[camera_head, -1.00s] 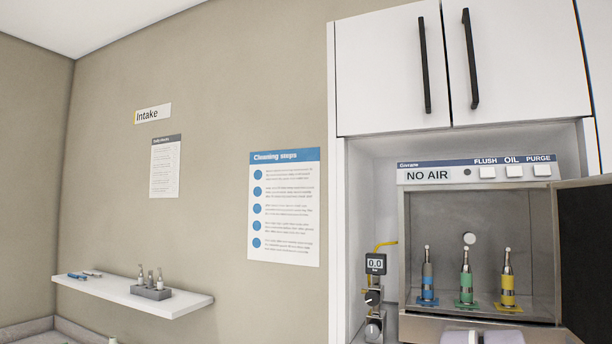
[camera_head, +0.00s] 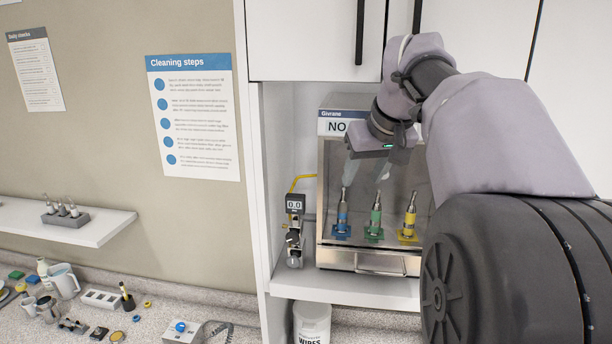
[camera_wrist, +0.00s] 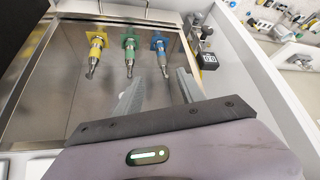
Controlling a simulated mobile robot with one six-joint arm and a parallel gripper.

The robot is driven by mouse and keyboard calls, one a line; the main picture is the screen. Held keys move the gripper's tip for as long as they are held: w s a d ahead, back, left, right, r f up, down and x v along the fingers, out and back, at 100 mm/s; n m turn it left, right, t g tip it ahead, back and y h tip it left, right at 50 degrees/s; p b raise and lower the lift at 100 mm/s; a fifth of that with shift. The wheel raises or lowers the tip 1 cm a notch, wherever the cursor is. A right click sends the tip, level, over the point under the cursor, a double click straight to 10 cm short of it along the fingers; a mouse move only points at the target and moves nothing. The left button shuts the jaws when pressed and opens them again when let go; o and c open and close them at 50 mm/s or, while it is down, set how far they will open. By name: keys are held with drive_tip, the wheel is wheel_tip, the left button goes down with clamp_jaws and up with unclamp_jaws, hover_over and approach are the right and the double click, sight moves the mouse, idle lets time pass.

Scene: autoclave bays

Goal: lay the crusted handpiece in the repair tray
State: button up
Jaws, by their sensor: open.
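Three handpieces stand upright in the open machine: a blue-banded handpiece (camera_head: 343,215), a green-banded handpiece (camera_head: 376,217) and a yellow-banded handpiece (camera_head: 410,218). The same blue (camera_wrist: 162,52), green (camera_wrist: 130,52) and yellow (camera_wrist: 95,55) handpieces show in the wrist view. I cannot tell which one is crusted. My gripper (camera_head: 368,170) is open and empty, in front of the machine and above the blue and green handpieces. In the wrist view its two fingers (camera_wrist: 158,92) point toward the handpieces, apart from them. I cannot pick out the repair tray.
The machine (camera_head: 368,262) sits in a white cabinet bay, with a gauge and valves (camera_head: 295,230) at its left. A wall shelf (camera_head: 100,228) bears a grey holder (camera_head: 65,218) with several handpieces. The counter at lower left is crowded. A wipes tub (camera_head: 312,325) stands below the machine.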

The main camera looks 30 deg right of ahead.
sight(345, 208)
drive_tip(key=x, duration=1.5)
drive_tip(key=shift+w+a, duration=0.15)
drive_tip(key=shift+w, duration=0.05)
drive_tip(key=shift+s+r, duration=0.1)
drive_tip(key=c, duration=0.4)
clamp_jaws()
drive_tip(key=shift+r, duration=0.15)
drive_tip(key=shift+r+p, duration=1.75)
drive_tip(key=shift+r, duration=0.2)
